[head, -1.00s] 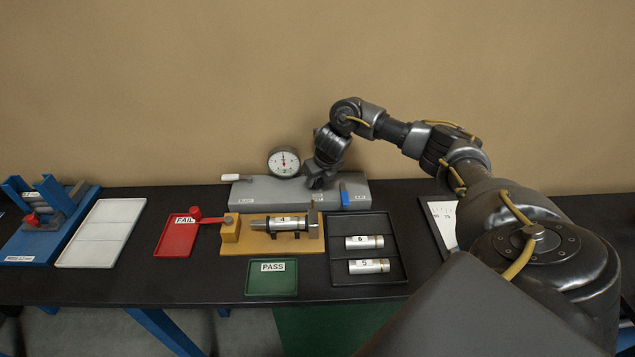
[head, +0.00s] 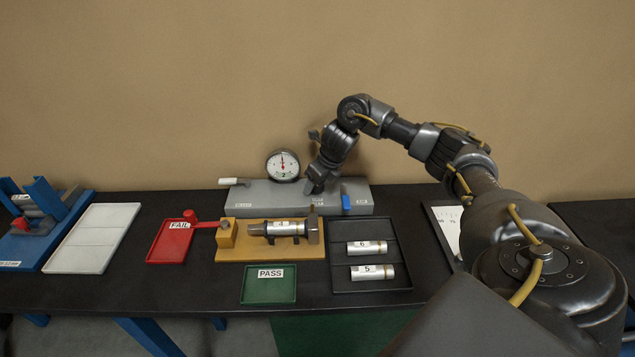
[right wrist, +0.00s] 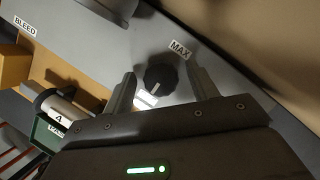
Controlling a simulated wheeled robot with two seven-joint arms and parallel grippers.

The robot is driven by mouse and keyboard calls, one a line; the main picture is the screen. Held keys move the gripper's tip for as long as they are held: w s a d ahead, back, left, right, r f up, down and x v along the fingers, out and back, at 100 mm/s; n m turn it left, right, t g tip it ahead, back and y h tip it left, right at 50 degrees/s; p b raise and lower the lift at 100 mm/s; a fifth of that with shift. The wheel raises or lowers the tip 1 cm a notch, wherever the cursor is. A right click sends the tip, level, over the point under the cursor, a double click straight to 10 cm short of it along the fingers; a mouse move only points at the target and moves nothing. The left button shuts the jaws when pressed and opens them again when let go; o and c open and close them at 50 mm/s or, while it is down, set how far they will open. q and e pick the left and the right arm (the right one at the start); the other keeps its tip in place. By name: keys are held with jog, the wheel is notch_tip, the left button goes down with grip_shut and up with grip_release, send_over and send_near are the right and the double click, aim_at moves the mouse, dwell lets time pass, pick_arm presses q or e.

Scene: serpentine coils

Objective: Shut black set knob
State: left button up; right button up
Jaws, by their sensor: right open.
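The black set knob (right wrist: 160,78) is on the top of a grey gauge block (head: 266,196). In the head view my right gripper (head: 315,187) is over the block and hides the knob. My left gripper is not in view.
A dial gauge (head: 283,165) stands behind the block. In front are an orange fixture (head: 228,234) holding a cylinder, red and green trays, and a black tray (head: 370,285).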

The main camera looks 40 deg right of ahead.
jog(key=b+v, duration=0.1)
jog(key=v, duration=0.1)
jog(key=shift+s+r, duration=0.1)
jog(key=shift+r, duration=0.15)
jog(key=p+v, duration=0.2)
jog(key=v, duration=0.6)
jog(key=shift+s+r, duration=0.1)
jog(key=shift+s, duration=0.05)
